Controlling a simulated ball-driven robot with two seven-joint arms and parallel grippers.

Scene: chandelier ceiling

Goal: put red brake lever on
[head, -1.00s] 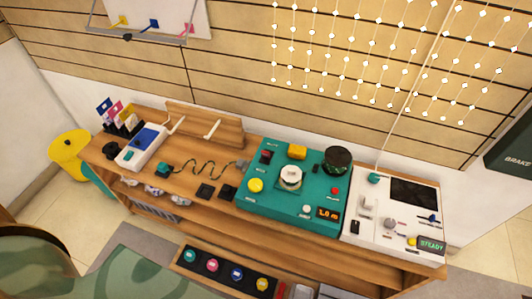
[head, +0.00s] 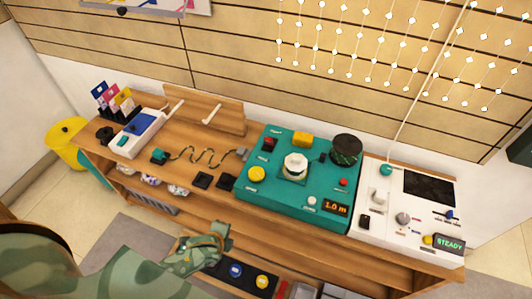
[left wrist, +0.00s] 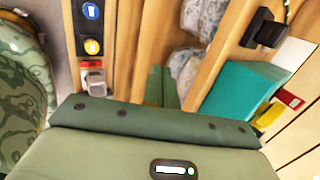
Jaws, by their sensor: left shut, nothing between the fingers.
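A red-and-black switch (head: 269,144) stands at the back left of the teal console (head: 320,210); I cannot tell whether it is the brake lever or which way it is set. A small red button (head: 343,182) sits on the console's right side. My left gripper (head: 222,231) is in front of the wooden bench's front edge, above the low tray, apart from the console. In the left wrist view its fingers (left wrist: 162,86) are together and empty. My right gripper is not in view.
The low tray (head: 232,278) holds blue and yellow buttons, with a red piece (head: 282,290) beside it. A white panel (head: 385,240) with knobs and a STEADY display stands right of the console. Black pads (head: 202,180) and a wavy cable lie left of it.

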